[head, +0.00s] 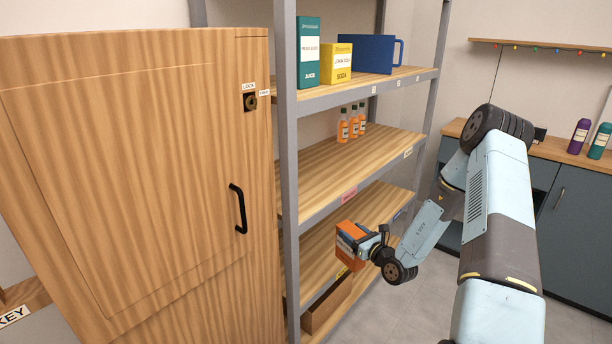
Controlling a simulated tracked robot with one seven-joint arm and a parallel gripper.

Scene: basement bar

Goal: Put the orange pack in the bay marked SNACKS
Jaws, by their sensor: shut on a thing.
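The orange pack (349,234), a box with an orange top and a label on its front, is held in my gripper (362,246). My gripper is shut on it from the right side. The pack is at the front of the grey-framed shelf unit, around the height of a lower board (320,262); I cannot tell whether it is over the board or just outside.
A closed wooden cabinet (140,150) with a black handle stands left of the shelves. A grey post (287,170) stands between. Several orange bottles (351,125) stand on a middle shelf; a teal carton (308,52), a yellow carton (337,63) and a blue container (366,54) stand above.

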